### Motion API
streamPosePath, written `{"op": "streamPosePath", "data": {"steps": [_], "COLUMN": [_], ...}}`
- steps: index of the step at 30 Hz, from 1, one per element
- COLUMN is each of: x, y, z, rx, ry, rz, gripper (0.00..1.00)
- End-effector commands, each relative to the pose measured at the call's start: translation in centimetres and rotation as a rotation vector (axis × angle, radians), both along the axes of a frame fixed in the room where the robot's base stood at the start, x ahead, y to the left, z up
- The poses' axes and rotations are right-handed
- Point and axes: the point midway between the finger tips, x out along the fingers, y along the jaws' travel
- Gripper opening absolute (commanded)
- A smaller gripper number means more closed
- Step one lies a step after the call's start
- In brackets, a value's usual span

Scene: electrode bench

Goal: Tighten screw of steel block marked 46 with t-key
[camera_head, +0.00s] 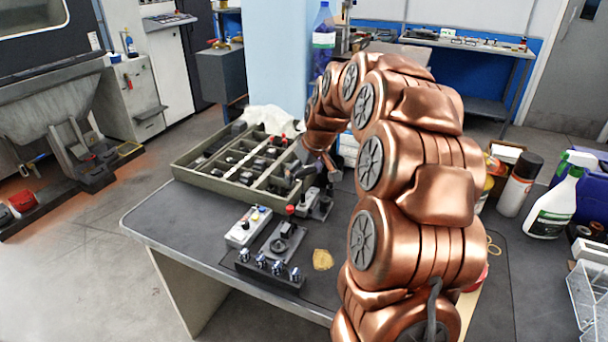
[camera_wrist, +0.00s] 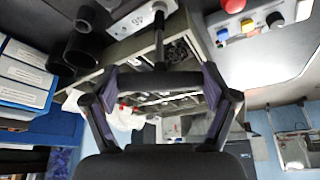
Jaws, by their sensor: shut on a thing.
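My gripper (camera_wrist: 158,88) is shut on the dark t-key (camera_wrist: 158,50), with its crossbar lying between the two fingers. The shaft points away from the gripper, and its far end is at the pale steel block (camera_wrist: 128,22). The block's mark appears upside down and looks like 46. I cannot tell whether the key tip sits in the screw; the screw is hidden. In the head view my gripper (camera_head: 300,172) is low over the bench, beside the divided tray, and the key is hard to make out.
The divided tray (camera_head: 180,167) holds several dark parts. A control box (camera_head: 243,236) with coloured knobs and a dark rack (camera_head: 268,279) stand in front. A yellow piece (camera_head: 322,260) lies nearby. A spray bottle (camera_head: 553,205) stands at right. The bench's front left is clear.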

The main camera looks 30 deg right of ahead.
Motion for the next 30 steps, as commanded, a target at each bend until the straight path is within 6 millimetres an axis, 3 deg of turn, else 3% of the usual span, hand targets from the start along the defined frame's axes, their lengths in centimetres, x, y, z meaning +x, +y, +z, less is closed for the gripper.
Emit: {"op": "streamPosePath", "data": {"steps": [30], "x": [0.0], "y": [0.0], "z": [1.5], "rx": [-0.001], "ry": [0.0], "rz": [0.0], "gripper": [0.5]}}
